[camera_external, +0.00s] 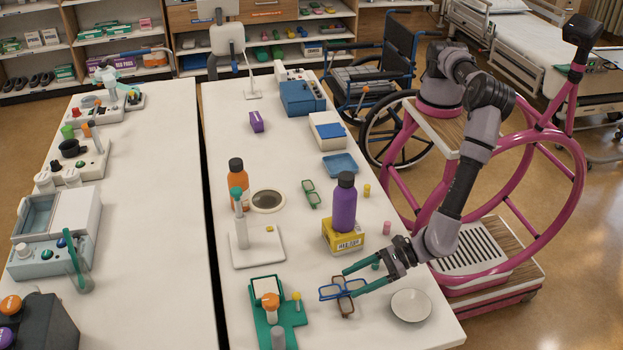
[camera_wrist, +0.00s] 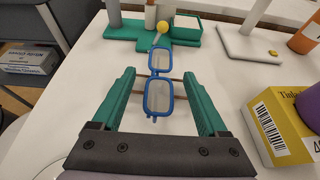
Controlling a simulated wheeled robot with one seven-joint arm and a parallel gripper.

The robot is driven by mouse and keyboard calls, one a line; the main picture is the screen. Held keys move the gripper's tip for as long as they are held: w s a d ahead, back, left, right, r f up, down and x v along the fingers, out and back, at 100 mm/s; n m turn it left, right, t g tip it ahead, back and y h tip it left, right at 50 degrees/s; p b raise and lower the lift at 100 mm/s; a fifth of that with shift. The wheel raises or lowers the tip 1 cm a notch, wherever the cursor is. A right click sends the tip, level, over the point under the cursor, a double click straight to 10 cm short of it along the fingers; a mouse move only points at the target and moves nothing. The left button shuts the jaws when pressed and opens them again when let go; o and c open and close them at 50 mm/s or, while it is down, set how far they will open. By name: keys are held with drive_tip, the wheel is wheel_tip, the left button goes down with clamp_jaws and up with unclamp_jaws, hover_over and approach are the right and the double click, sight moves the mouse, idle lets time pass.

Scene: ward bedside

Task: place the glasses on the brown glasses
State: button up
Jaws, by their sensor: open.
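The blue glasses (camera_external: 328,292) lie crosswise over the brown glasses (camera_external: 346,305) on the white table. In the wrist view the blue glasses (camera_wrist: 147,98) are in front, and thin brown parts of the brown glasses (camera_wrist: 138,92) show from beneath on both sides. The blue glasses appear to rest on the brown ones. My gripper (camera_external: 349,282) is open, its green fingers low on either side of the blue glasses. In the wrist view gaps show between the fingers (camera_wrist: 158,70) and the blue frame. Much of the brown glasses is hidden.
A yellow box (camera_external: 343,238) bearing a purple bottle (camera_external: 344,205) stands behind my gripper. A white dish (camera_external: 411,306) lies to its right, a green stand (camera_external: 296,312) to its left. Green glasses (camera_external: 311,194) lie farther back. The table's right edge is near.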

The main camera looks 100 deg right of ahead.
drive_tip(key=v, duration=0.7)
